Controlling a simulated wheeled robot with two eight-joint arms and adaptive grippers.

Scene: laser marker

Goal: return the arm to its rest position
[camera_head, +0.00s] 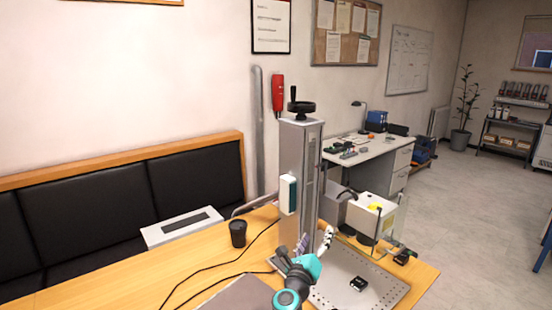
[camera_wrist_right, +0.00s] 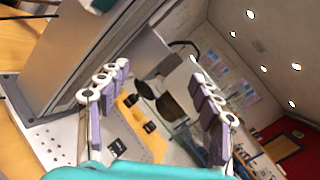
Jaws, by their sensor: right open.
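My right arm reaches in from the bottom centre of the head view, with its teal wrist low in front of the laser marker's column (camera_head: 300,165). My right gripper (camera_head: 317,240) is close to the foot of that column, above the marker's perforated base plate (camera_head: 335,290). In the right wrist view the two purple-and-white fingers of the gripper (camera_wrist_right: 160,76) are spread wide, with nothing held between them. A small black part (camera_head: 358,284) lies on the plate, apart from the gripper. My left gripper is not in view.
The marker's head (camera_head: 370,217) juts out to the right of the column. A black cup (camera_head: 238,234) and dark cables are on the wooden table (camera_head: 200,265) to the left. A black bench (camera_head: 100,215) lines the wall. Open floor lies to the right.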

